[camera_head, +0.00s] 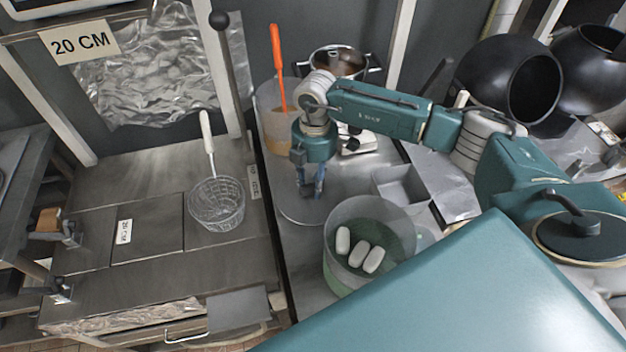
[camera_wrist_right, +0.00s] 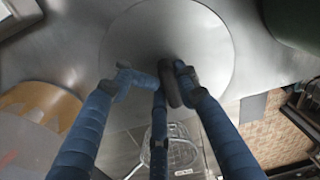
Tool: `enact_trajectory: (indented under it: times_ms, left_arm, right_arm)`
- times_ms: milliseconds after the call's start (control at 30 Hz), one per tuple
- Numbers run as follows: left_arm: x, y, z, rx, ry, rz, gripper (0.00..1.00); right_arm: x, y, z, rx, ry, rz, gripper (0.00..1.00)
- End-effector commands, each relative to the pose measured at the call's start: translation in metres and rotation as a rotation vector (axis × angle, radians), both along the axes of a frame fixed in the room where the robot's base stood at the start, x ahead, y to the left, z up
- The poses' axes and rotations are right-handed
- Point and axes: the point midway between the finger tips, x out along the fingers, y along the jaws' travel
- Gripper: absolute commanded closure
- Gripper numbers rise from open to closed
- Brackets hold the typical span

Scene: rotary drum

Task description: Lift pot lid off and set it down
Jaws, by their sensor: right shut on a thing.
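The pot lid, a flat grey metal disc (camera_head: 300,212), lies at or just above the steel counter between the beige tub and the clear tub. I cannot tell whether it touches the counter. My right gripper (camera_head: 309,191) points down over it. In the right wrist view the lid (camera_wrist_right: 190,35) is a large round plate, and my right gripper (camera_wrist_right: 158,82) is shut on its dark handle (camera_wrist_right: 171,84). A metal pot (camera_head: 345,62) without a lid, with brownish-red contents, stands at the back behind my arm. My left gripper is not in view.
A beige tub (camera_head: 273,135) with an orange-handled tool stands behind the lid. A clear tub (camera_head: 345,215) holding white capsule-shaped pieces stands close in front. A wire basket (camera_head: 217,215) sits left on the lower steel top. Black drums (camera_head: 500,85) stand at back right.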

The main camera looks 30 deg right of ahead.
Motion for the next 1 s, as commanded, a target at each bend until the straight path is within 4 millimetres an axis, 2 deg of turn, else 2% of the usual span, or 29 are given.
enact_trajectory:
  times_ms: [400,433,567,867,1000]
  left_arm:
    - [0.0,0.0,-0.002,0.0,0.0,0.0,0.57]
    - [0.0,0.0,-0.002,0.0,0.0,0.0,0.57]
    - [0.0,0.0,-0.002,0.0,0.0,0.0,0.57]
    - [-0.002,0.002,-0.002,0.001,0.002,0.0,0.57]
    - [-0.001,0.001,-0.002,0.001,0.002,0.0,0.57]
  right_arm:
    - [0.0,0.0,-0.003,0.0,-0.001,0.0,1.0]
    - [0.0,0.0,-0.003,0.0,-0.001,0.0,0.64]
    - [0.0,0.0,-0.003,0.0,-0.001,0.0,0.4]
    - [0.0,0.0,-0.003,-0.001,0.0,0.0,0.4]
    - [0.002,-0.001,0.01,0.001,-0.004,-0.001,0.4]
